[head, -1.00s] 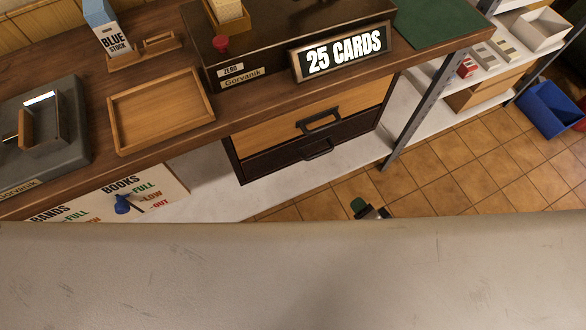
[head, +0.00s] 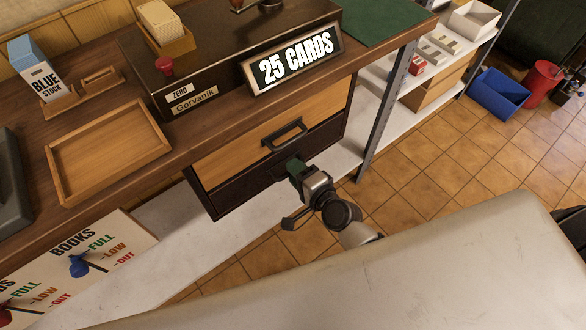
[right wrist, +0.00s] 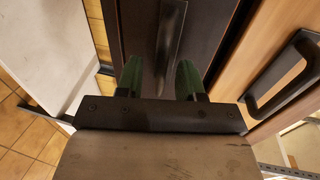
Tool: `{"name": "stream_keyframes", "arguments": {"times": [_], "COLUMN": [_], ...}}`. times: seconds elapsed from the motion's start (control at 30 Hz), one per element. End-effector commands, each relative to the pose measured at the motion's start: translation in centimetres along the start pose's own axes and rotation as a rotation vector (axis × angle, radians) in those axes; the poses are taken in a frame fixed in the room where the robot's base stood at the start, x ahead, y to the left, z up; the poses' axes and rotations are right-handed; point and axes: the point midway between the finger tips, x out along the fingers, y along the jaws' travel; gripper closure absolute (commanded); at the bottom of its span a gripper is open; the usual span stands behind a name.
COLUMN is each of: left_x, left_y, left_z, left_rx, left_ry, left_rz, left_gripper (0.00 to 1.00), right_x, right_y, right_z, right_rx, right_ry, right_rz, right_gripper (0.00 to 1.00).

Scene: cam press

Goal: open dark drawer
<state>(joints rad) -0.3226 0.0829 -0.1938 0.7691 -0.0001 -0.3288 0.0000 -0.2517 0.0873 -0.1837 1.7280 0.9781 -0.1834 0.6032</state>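The dark drawer (head: 237,196) is the lower of two drawers under the counter and looks shut. Its handle is mostly hidden behind my right gripper (head: 294,168) in the head view. In the right wrist view, the dark drawer front (right wrist: 136,28) and its long dark handle (right wrist: 171,40) show ahead. There, the green fingers of my right gripper (right wrist: 159,80) stand apart, with the handle lined up with the gap between them. I cannot tell whether the fingers touch the handle. My left gripper is out of view.
The light wood drawer (head: 228,163) with a black handle (head: 284,134) is directly above. A metal shelf post (head: 384,115) stands right of the drawers. A white shelf (head: 190,230) lies below. A blue bin (head: 499,94) and a red bin (head: 541,84) stand on the tiled floor.

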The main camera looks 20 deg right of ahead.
Motion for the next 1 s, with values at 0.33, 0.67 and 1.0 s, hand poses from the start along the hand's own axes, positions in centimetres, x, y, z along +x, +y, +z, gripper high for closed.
{"name": "stream_keyframes", "arguments": {"times": [0.33, 0.67, 1.0], "left_x": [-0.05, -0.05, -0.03], "left_y": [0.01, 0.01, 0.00], "left_z": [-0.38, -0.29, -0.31], "left_rx": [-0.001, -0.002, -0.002], "left_ry": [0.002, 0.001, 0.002], "left_rz": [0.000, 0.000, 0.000], "left_gripper": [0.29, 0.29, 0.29], "right_x": [1.30, 1.26, 1.30], "right_y": [-0.01, 0.00, 0.03], "right_z": [0.03, 0.03, -0.08], "right_rx": [-0.001, -0.001, -0.001], "right_ry": [-0.001, -0.001, -0.001], "right_rz": [0.000, 0.000, 0.001], "right_gripper": [0.62, 0.98, 1.00]}}
